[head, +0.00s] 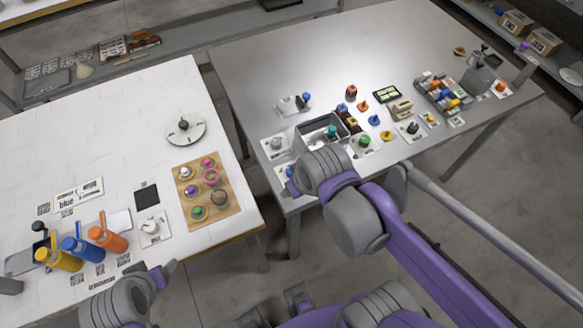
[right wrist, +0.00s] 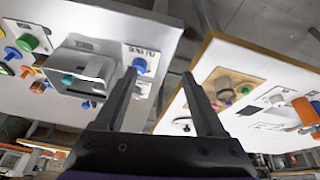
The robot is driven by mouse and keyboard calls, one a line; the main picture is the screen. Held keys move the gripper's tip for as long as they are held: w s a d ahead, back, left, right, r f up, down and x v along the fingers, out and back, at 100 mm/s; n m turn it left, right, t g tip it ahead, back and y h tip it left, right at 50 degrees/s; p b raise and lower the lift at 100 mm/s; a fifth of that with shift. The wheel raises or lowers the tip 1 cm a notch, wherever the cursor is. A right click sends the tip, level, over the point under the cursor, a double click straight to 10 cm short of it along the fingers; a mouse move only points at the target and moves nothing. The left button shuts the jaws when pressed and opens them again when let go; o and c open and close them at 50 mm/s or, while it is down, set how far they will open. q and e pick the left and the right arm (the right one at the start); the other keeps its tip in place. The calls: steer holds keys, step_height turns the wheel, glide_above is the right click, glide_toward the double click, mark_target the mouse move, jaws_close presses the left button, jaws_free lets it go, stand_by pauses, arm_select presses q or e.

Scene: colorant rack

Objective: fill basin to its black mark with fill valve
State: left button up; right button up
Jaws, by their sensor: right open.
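The basin (head: 313,143) is an open grey box on the metal table, partly hidden behind my right arm. It also shows in the right wrist view (right wrist: 98,66), with a teal knob beside or inside it. My right gripper (right wrist: 160,74) is open and empty above the table edge. My left gripper (head: 167,269) is low by the white table; its jaws are unclear.
A grey knob on a plate (head: 277,145) stands left of the basin. Green, yellow and orange knobs crowd its right side. The white table (head: 110,130) holds bottles, a round dial (head: 186,131) and a tan board (head: 221,221). A gap separates the tables.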

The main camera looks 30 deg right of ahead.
steer(key=w+d+n+g+b, duration=0.4)
steer(key=w+n, duration=0.1)
steer(key=w, duration=0.5)
step_height(320, 180, down, 10)
steer(key=shift+w+r+b, duration=0.15)
steer(key=shift+r+b, duration=0.05)
steer(key=shift+b, duration=0.5)
